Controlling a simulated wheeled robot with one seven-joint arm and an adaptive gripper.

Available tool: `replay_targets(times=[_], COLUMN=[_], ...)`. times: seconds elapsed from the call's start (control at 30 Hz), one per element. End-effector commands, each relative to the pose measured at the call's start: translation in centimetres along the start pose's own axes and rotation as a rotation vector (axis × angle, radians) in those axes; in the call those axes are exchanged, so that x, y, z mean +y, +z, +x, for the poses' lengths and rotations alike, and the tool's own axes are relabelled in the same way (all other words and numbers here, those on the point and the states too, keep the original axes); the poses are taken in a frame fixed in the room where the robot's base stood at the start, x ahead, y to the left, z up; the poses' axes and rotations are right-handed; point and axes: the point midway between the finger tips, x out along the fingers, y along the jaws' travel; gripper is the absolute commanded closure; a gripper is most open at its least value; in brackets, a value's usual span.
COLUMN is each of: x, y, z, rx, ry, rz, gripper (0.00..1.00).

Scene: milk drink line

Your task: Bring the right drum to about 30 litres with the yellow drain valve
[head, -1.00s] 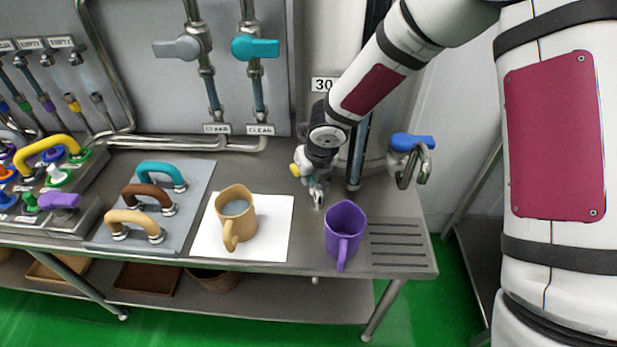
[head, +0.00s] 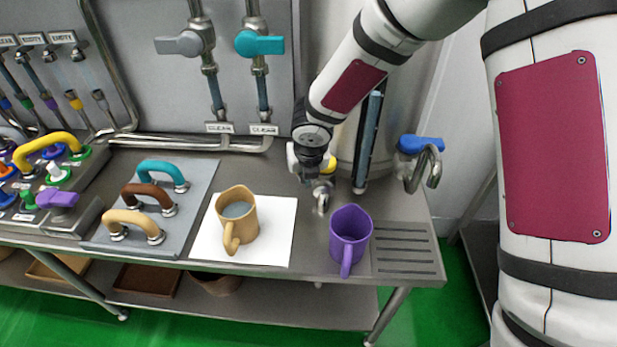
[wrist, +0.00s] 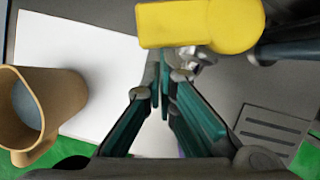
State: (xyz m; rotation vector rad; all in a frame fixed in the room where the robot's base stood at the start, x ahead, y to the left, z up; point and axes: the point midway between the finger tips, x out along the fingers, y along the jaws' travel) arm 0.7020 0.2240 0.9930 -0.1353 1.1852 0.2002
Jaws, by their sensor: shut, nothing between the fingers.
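The yellow drain valve handle (wrist: 195,25) lies crosswise just beyond my fingertips in the wrist view. In the head view only a bit of the yellow handle (head: 331,162) shows, right of my gripper. My gripper (wrist: 163,75) is shut and empty, its green-sided fingers close to the handle; I cannot tell whether they touch it. In the head view my gripper (head: 321,181) is low in front of the steel drum (head: 346,140), above a small metal spout (head: 322,198). A sight tube (head: 368,140) stands on the drum; its level cannot be read. My arm hides much of the drum.
A purple mug (head: 350,232) stands right of the spout by the drip grate (head: 403,248). A tan mug (head: 238,215) with liquid stands on white paper (head: 275,240). A blue-handled tap (head: 420,145) is at the right. Coloured handles (head: 150,195) stand left.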

Motion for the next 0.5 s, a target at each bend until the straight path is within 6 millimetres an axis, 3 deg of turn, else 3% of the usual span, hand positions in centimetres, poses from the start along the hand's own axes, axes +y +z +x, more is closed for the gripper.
replay_targets(times=[0.5], x=[1.2], y=[1.8], z=[0.8], rx=[-0.002], ry=[-0.098], rz=[0.244], gripper=[1.00])
